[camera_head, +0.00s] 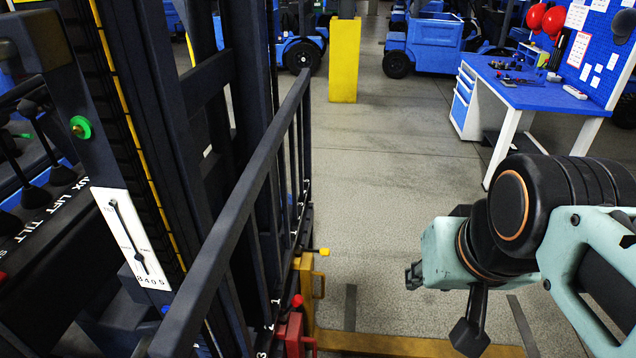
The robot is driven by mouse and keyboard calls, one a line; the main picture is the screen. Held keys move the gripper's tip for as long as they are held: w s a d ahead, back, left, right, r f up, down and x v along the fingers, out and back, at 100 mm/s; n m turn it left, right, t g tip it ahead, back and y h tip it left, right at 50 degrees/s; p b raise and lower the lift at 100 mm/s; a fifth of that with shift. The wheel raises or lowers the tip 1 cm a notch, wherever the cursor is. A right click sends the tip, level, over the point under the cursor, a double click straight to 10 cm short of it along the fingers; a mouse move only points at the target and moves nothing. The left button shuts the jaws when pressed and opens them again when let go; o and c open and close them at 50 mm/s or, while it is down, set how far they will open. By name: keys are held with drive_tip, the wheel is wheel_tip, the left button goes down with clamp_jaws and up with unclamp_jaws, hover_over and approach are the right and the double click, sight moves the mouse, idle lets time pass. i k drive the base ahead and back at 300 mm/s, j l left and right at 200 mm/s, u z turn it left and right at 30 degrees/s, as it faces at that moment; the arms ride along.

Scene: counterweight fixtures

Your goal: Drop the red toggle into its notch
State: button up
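A small red toggle (297,300) shows low in the middle of the head view, at the right side of the dark forklift frame. It sits at a red block (292,335) with a red handle loop on its right. The notch cannot be made out clearly. My gripper (411,275) is to the right of the red toggle and apart from it, pointing left over the floor. Its fingertips are small and dark, and I cannot tell whether they are open or shut. Nothing is seen held in it.
A yellow toggle (324,252) sticks out above a yellow bracket (304,275), just beyond the red one. A dark slanted rail (240,205) with bars stands left of both. A yellow floor-level bar (400,345) runs along the bottom. A blue workbench (540,92) is far right.

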sight(297, 299)
drive_tip(key=u, duration=0.8)
drive_tip(key=k+j+z, duration=0.2)
drive_tip(key=j+z, duration=0.2)
drive_tip(key=j, duration=0.2)
drive_tip(key=i+l, duration=0.15)
drive_tip(key=i+l+u, duration=0.15)
drive_tip(key=l, duration=0.2)
drive_tip(key=i+l, duration=0.25)
drive_tip(key=i+u, duration=0.05)
drive_tip(key=i, duration=0.05)
